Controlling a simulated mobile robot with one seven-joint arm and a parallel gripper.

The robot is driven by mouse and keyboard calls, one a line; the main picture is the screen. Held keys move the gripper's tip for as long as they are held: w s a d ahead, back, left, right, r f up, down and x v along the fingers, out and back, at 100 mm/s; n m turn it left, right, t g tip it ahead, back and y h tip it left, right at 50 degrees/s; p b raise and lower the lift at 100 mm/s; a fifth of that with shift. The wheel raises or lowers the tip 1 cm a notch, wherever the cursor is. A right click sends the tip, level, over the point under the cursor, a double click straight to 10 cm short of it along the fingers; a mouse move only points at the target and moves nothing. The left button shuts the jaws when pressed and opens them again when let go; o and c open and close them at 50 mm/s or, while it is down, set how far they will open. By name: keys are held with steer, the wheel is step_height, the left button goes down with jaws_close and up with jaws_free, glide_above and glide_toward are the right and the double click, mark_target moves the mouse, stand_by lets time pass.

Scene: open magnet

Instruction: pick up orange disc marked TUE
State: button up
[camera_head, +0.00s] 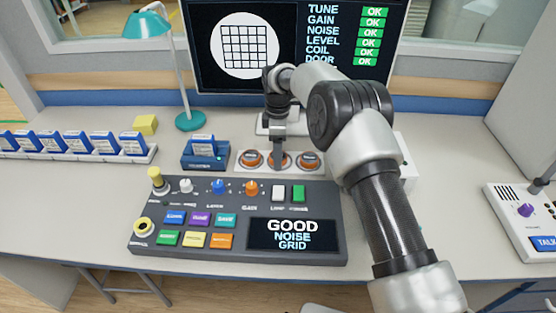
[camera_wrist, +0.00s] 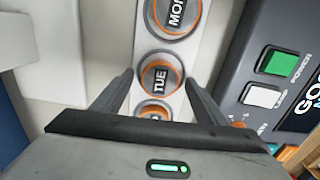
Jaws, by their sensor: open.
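The orange-rimmed disc marked TUE (camera_wrist: 160,77) has a dark centre with white letters and sits in a white holder (camera_head: 240,167) on the desk. It is the middle one of three discs and shows partly behind my gripper in the head view (camera_head: 288,161). My gripper (camera_head: 278,159) points down over it. In the wrist view the open fingers (camera_wrist: 159,80) stand either side of the TUE disc, with nothing held. The disc marked MON (camera_wrist: 175,14) is beside it, at the right in the head view (camera_head: 310,160). The third disc (camera_head: 251,158) is at the left; its label is partly hidden.
A dark control console (camera_head: 235,220) with buttons and knobs stands just in front of the holder. A blue holder (camera_head: 205,155) stands to the left. A teal lamp (camera_head: 188,120) and a monitor (camera_head: 200,60) are behind. The desk at far left front is clear.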

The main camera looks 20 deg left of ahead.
steer(key=c, duration=1.1)
